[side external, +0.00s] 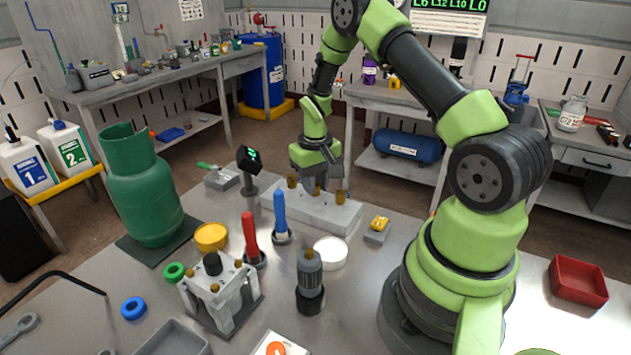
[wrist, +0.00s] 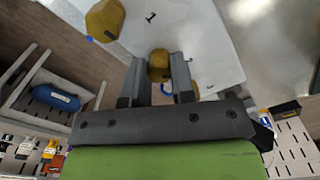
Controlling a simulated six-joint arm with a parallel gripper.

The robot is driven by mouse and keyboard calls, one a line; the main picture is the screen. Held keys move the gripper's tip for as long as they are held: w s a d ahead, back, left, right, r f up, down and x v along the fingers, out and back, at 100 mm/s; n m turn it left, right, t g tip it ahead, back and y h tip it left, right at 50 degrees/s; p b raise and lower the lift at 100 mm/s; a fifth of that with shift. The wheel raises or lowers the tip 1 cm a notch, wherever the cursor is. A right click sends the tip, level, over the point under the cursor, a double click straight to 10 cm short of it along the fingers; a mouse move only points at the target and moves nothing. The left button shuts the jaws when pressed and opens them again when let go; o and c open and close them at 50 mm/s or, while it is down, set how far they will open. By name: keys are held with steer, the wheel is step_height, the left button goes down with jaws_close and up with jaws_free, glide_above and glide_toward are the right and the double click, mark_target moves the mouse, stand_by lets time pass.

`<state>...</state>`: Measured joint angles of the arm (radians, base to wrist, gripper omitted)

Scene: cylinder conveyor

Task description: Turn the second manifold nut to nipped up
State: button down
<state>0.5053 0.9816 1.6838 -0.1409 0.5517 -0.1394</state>
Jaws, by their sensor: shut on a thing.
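The manifold (side external: 330,215) is a pale block on the table in the side view, with brass nuts in a row along its top. My gripper (side external: 316,183) points down over the middle nut (side external: 317,191). In the wrist view the two fingers of my gripper (wrist: 160,76) are shut on this brass hex nut (wrist: 159,63), one on each side. Another nut (wrist: 104,20) lies beyond at the upper left, beside a black "1" on the manifold (wrist: 205,40). The nut's lower part and any mark on it are hidden or too small to read.
A small green-lit display on a post (side external: 249,160) stands just left of the manifold. Blue (side external: 279,212) and red (side external: 250,232) upright handles and a white round dish (side external: 330,253) stand in front. A yellow-topped block (side external: 378,228) sits to the right.

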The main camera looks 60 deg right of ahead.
steer(key=m, duration=0.4)
steer(key=shift+m, duration=2)
steer(key=c, duration=1)
jaws_free()
steer(key=shift+o, duration=0.2)
step_height(320, 180, up, 10)
